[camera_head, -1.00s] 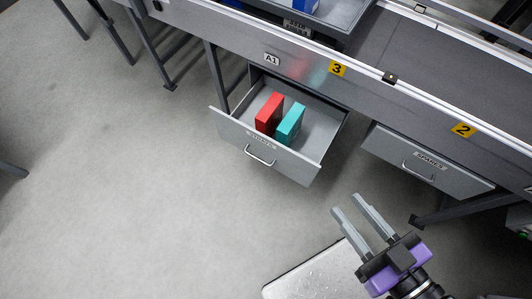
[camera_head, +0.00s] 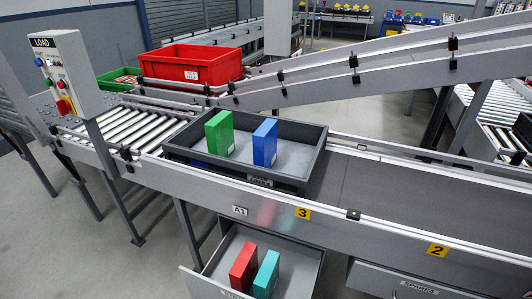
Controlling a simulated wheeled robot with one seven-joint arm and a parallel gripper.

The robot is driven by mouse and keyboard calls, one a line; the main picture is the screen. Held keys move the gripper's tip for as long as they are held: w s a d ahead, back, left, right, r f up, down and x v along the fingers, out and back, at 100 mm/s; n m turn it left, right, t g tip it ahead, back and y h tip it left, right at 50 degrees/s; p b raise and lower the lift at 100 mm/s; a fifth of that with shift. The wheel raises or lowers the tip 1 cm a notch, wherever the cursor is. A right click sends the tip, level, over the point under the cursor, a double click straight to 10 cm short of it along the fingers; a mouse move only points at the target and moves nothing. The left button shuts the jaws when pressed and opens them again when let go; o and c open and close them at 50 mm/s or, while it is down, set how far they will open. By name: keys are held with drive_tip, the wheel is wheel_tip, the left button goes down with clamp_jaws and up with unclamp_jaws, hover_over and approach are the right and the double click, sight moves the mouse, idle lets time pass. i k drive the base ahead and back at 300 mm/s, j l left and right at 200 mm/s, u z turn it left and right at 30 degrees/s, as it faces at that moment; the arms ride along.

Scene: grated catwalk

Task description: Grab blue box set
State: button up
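A blue box (camera_head: 265,143) stands upright in a dark grey tray (camera_head: 313,165) on the conveyor. A green box (camera_head: 219,133) stands upright to its left in the same tray. A low blue thing (camera_head: 199,163) shows at the tray's left end, mostly hidden by the tray wall. Below, an open drawer (camera_head: 209,286) holds a red box (camera_head: 243,267) and a teal box (camera_head: 266,274), both upright and side by side. My gripper is outside the current view.
A red crate (camera_head: 193,65) and a green bin (camera_head: 118,77) sit behind the rollers (camera_head: 118,133). A sloping conveyor (camera_head: 350,70) crosses behind the tray. A LOAD control box (camera_head: 66,75) stands at left. The belt right of the tray is bare.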

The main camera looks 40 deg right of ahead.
sight(264, 140)
drive_tip(key=i+j+z, duration=0.1)
drive_tip(key=i+j, duration=0.15)
drive_tip(key=i+j+z, duration=0.15)
drive_tip(key=j, duration=0.25)
drive_tip(key=i+j+z, duration=0.1)
drive_tip(key=i+j, duration=0.15)
drive_tip(key=j, duration=0.15)
drive_tip(key=i+j+z, duration=0.1)
drive_tip(key=j, duration=0.25)
drive_tip(key=i+j+z, duration=0.1)
drive_tip(key=i+j, duration=0.2)
drive_tip(key=i+j+z, duration=0.15)
drive_tip(key=j, duration=0.3)
drive_tip(key=i+j+z, duration=0.1)
drive_tip(key=i+j, duration=0.25)
drive_tip(key=i+j+z, duration=0.15)
drive_tip(key=j, duration=0.3)
drive_tip(key=i+l, duration=0.1)
drive_tip(key=i, duration=0.15)
